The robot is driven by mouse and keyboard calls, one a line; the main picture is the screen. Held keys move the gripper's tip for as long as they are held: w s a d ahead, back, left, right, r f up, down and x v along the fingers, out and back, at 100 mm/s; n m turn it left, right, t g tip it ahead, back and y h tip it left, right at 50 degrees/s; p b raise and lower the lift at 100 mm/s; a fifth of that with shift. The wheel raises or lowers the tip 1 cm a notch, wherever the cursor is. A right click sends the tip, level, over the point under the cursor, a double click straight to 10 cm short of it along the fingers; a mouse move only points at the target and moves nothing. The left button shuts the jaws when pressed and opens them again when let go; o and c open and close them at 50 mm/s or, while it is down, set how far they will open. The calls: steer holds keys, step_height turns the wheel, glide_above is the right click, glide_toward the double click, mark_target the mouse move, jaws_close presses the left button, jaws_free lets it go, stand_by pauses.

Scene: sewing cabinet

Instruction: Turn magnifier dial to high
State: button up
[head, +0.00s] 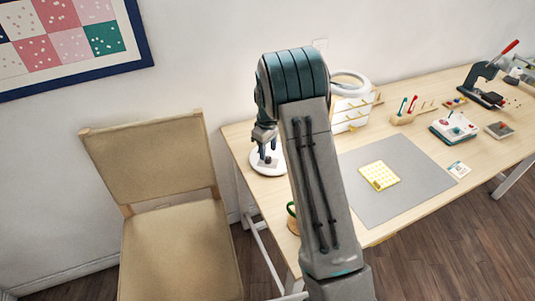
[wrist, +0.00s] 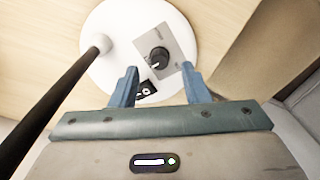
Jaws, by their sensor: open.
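The magnifier's round white base (head: 262,168) stands at the left end of the table, and it fills the upper middle of the wrist view (wrist: 108,77). A black dial (wrist: 159,56) with a light pointer line sits on a grey plate (wrist: 181,45) on that base. My gripper (wrist: 168,80) is open, its two blue fingers on either side and just short of the dial in the picture. I cannot tell whether they touch it. In the head view my gripper (head: 266,150) is over the base. A small black label with white marks is partly hidden by the left finger.
The magnifier's dark pole (wrist: 62,95) rises beside the dial. Its white ring head (head: 350,82) shows behind my arm. A chair (head: 165,170) stands left of the table. A grey mat (head: 400,195) with a yellow pad (head: 379,176) lies to the right.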

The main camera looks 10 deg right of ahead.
mark_target(268, 157)
steer(key=shift+f, duration=1.5)
steer(key=shift+c, duration=0.3)
jaws_close()
steer(key=shift+a, duration=0.15)
